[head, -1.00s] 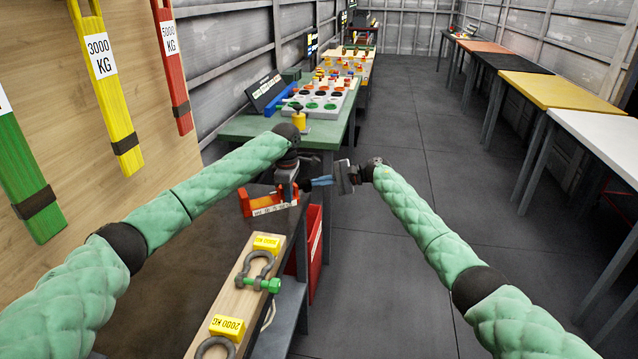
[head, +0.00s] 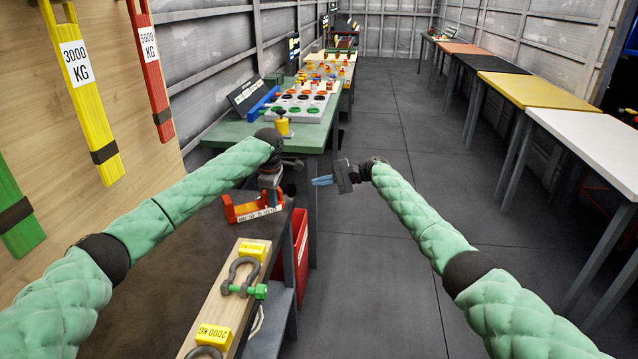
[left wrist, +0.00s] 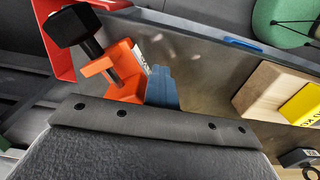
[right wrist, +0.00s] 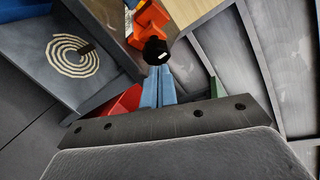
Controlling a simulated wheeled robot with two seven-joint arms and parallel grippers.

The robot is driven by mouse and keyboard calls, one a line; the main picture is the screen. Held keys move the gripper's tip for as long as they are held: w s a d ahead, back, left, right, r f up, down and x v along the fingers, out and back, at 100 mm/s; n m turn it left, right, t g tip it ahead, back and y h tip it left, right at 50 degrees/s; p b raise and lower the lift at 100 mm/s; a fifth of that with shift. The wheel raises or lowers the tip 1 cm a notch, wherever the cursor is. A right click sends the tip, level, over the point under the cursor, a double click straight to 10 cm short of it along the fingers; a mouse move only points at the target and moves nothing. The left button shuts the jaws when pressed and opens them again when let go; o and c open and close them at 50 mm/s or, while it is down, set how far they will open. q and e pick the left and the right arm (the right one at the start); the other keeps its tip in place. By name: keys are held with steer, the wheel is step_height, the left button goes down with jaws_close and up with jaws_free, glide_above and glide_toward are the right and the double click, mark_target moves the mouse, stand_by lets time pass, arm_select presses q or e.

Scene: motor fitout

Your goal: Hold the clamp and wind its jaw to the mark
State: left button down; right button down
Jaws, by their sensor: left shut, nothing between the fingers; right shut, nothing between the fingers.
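The orange-red clamp (head: 254,212) lies on the dark bench top near its far right corner, with a white marked scale on its side. Its black knob (left wrist: 73,25) and threaded screw show in the left wrist view. My left gripper (head: 271,197) is shut and empty, above and beside the clamp body; its blue fingers (left wrist: 162,88) partly overlap the clamp in view. My right gripper (head: 321,181) is shut and empty, to the right of the knob with a gap between. In the right wrist view the knob (right wrist: 155,51) sits just beyond its blue fingertips (right wrist: 157,75). The jaw's position against the mark is unclear.
A wooden block (head: 208,310) with shackles and yellow weight tags lies on the near bench. A red bin (head: 301,243) hangs at the bench's right side. A green table (head: 225,134) stands behind.

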mark_target(293, 187)
steer(key=s+a+f, duration=0.2)
steer(key=s+a, duration=0.1)
steer(key=a, duration=0.2)
steer(key=shift+f+n+g, duration=0.2)
steer(key=shift+n+g, duration=0.1)
steer(key=shift+g, duration=0.1)
stand_by(0.6)
steer(key=shift+w+a, duration=0.25)
steer(key=shift+w, duration=0.25)
stand_by(1.4)
steer(key=shift+w+r, duration=0.15)
steer(key=shift+r, duration=0.3)
stand_by(0.3)
steer(key=shift+w+a+r, duration=0.25)
steer(key=shift+w+r, duration=0.1)
steer(key=shift+r, duration=0.1)
stand_by(0.3)
